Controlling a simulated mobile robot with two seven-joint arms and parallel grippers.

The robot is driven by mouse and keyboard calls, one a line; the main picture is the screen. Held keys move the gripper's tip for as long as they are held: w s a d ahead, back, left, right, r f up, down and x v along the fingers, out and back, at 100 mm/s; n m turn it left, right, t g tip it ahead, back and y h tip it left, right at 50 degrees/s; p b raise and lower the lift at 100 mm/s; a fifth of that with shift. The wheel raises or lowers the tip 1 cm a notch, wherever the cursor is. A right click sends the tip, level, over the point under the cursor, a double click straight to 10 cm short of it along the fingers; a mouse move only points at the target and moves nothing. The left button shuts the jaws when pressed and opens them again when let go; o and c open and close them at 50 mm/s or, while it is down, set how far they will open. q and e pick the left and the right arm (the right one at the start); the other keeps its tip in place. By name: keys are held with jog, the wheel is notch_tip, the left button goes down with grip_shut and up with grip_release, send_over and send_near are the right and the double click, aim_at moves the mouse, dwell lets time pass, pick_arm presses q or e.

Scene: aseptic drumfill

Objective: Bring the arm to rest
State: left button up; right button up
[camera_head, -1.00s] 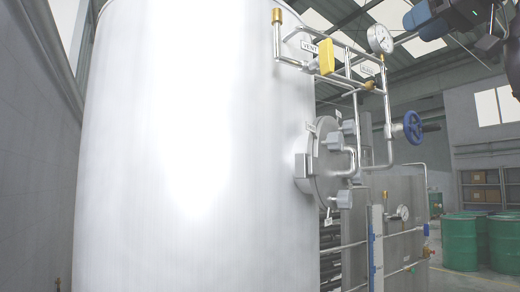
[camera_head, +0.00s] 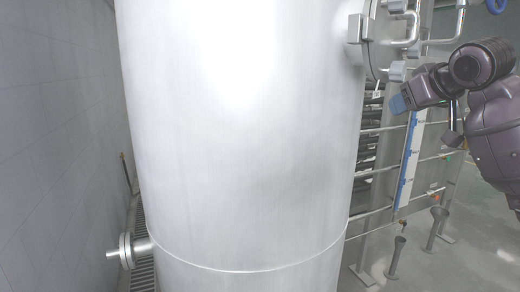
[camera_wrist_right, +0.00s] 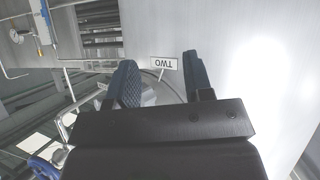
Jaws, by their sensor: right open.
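My right arm comes in from the right edge in the head view. Its gripper (camera_head: 398,104) has blue fingertips and hangs in the air right of the big steel tank, in front of the pipework. In the right wrist view the two dark blue fingers (camera_wrist_right: 162,80) stand apart with nothing between them. A tag reading "TWO" (camera_wrist_right: 165,62) shows upside down beyond the gap. My left gripper is in neither view.
The tall steel tank (camera_head: 240,150) fills the middle, with a flanged side pipe (camera_head: 127,251) at lower left. A round hatch (camera_head: 372,35), thin rails and a white-blue upright gauge (camera_head: 409,165) stand near my right arm. Open floor (camera_head: 470,250) lies at lower right.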

jog(key=s+a+f+g+h, duration=0.15)
jog(key=s+f, duration=0.35)
jog(key=f, duration=1.2)
jog(key=s+a+f+g, duration=0.15)
jog(key=s+f, duration=0.35)
jog(key=f, duration=1.2)
jog(key=s+f+m+g+h, duration=0.15)
jog(key=s+f, duration=0.35)
jog(key=s, duration=0.5)
jog(key=s+f+m+g+y, duration=0.1)
jog(key=s+f+g, duration=0.1)
jog(key=s+f, duration=0.6)
jog(key=s+f+m+g+h, duration=0.1)
jog(key=s+f+g, duration=0.15)
jog(key=s, duration=0.95)
jog(key=w+f+t, duration=0.8)
jog(key=f+t, duration=0.1)
jog(key=f, duration=0.2)
jog(key=shift+a+n+y, duration=0.25)
jog(key=shift+n+y, duration=0.15)
jog(key=shift+n, duration=0.05)
jog(key=shift+f, duration=0.1)
jog(key=shift+s+d, duration=0.1)
jog(key=shift+d, duration=0.05)
